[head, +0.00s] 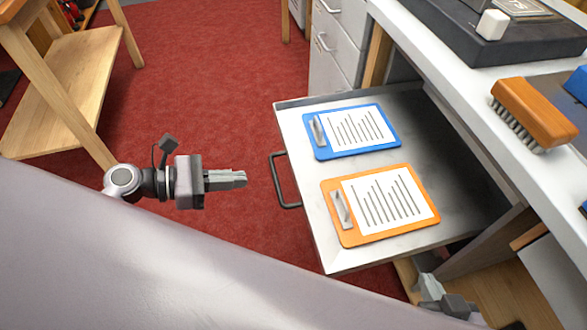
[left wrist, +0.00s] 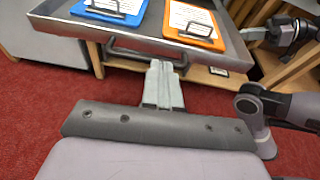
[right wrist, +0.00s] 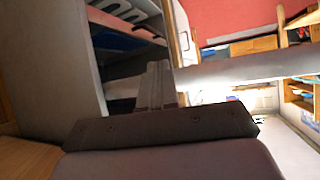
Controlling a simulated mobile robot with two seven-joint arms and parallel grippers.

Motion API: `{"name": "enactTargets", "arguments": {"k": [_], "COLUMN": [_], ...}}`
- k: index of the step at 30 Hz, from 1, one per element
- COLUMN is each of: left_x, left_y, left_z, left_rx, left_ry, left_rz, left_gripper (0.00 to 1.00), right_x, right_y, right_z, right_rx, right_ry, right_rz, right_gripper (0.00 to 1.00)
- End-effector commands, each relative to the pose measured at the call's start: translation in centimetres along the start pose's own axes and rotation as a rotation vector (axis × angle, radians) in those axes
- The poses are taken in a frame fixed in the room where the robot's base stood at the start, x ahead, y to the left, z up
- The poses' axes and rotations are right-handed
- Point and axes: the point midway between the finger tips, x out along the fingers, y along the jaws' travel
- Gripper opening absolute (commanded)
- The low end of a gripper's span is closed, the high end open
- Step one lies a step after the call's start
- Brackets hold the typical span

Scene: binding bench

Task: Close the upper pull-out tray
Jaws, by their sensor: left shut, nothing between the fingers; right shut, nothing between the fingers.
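The upper pull-out tray (head: 440,215) is pulled out from under the bench top. A blue clipboard (head: 351,131) and an orange clipboard (head: 379,205) lie flat in it, each with a sheet of paper. The tray's dark handle (head: 281,180) is on its front edge, and it also shows in the left wrist view (left wrist: 140,51). My left gripper (head: 244,178) is shut and empty, just in front of the handle with a small gap. My right gripper (head: 428,286) is low, below the tray's near side, shut and empty; its arm is partly out of frame.
The bench top (head: 460,100) carries a wooden brush (head: 533,112), a dark device with a white block (head: 491,25) and blue items at the right edge. White drawers (head: 337,45) stand behind the tray. A wooden table (head: 75,80) stands at left. Red carpet between is clear.

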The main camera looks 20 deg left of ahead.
Motion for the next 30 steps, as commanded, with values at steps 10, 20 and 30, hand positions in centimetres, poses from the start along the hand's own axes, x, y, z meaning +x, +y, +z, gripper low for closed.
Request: {"name": "enactTargets", "arguments": {"k": [10, 20, 30], "left_x": [3.3, 8.7, 10.0], "left_y": [0.1, 0.0, 0.0], "left_z": [-0.6, -0.8, -0.8], "left_rx": [0.038, 0.034, 0.035], "left_ry": [0.02, 0.021, 0.024], "left_rz": [-0.01, -0.009, -0.01], "left_gripper": [0.0, 0.0, 0.0], "right_x": [0.1, 0.3, 0.2], "right_y": [-0.1, -0.4, -0.5], "right_z": [-0.3, -0.1, -0.8], "right_rx": [-0.001, -0.006, -0.008], "right_ry": [0.015, 0.017, 0.033], "right_rz": [-0.003, -0.009, -0.01], "right_gripper": [0.0, 0.0, 0.0]}}
